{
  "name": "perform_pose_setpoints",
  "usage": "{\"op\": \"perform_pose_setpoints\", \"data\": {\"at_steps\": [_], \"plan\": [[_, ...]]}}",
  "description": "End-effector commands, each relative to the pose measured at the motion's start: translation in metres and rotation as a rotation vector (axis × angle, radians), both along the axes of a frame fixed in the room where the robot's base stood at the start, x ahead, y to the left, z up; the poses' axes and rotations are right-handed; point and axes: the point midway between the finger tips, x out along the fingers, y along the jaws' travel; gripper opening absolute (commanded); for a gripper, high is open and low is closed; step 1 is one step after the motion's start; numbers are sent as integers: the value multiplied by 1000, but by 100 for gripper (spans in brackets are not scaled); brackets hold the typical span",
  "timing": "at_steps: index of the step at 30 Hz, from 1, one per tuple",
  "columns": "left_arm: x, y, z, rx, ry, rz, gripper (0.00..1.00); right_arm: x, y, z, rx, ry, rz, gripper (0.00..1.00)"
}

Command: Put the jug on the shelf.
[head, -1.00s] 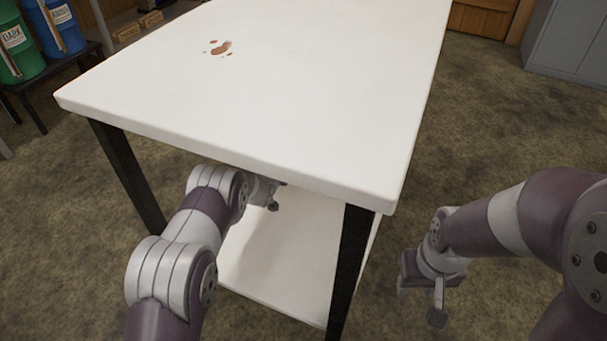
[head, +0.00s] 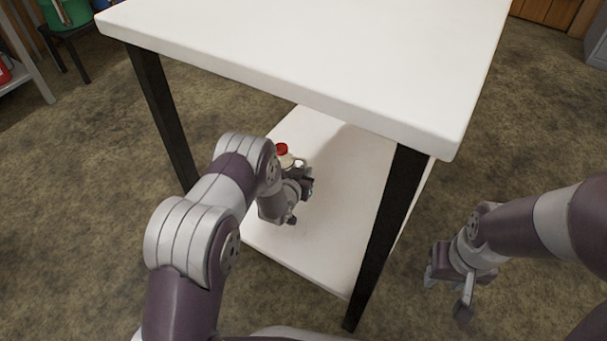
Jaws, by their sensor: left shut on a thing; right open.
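The jug (head: 286,161), pale with a red cap, shows in part behind my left gripper (head: 303,184), over the lower shelf (head: 335,160) of the white table. My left gripper is shut on the jug, beneath the tabletop. My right gripper (head: 449,293) is open and empty, out over the floor to the right of the table.
The white tabletop (head: 310,50) overhangs the shelf. Dark table legs stand at the front left (head: 162,115) and front right (head: 388,235) corners. The visible shelf around the jug is clear. A green container (head: 66,13) stands at the far left.

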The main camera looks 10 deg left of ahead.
Motion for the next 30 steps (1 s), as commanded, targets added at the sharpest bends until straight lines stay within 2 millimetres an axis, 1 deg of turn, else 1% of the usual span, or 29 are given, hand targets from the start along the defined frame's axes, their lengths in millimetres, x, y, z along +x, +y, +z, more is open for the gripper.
{"op": "perform_pose_setpoints", "data": {"at_steps": [2, 3, 4, 5, 12, 14, 15, 17, 21, 24, 27, 30], "plan": [[0, 0, -4, 0, 0, 0, 0, 0, 0, -3, 0, 0, 0, 43], [0, 0, -2, 0, 1, 0, 25, 0, 0, -2, 0, 0, 0, 43], [0, 0, -2, 0, 1, 0, 34, 0, 0, -1, 0, 0, 0, 43], [0, 0, -2, 0, 1, 0, 37, 0, 0, -1, 0, 0, 0, 43], [0, 0, -2, 0, 0, 0, 37, 0, 0, -1, 0, 0, 0, 43], [0, 0, 3, 0, 0, 0, 37, 0, 0, 2, 0, 0, 0, 43], [-4, 1, 5, 0, 2, 0, 37, 0, 0, 6, 0, 0, 0, 43], [-14, 2, 12, 1, 4, 0, 37, 0, 0, 15, 0, 0, 0, 43], [-48, 7, 29, 0, 4, 0, 37, 0, 0, 39, 0, 0, 0, 43], [-72, 12, 38, 0, 5, 1, 37, 0, 0, 51, 0, 0, 0, 43], [-91, 14, 44, 1, 2, 1, 37, 0, 0, 60, 0, 0, 0, 43], [-104, 16, 47, 0, 1, 1, 37, 0, 0, 64, 0, 0, 0, 43]]}}
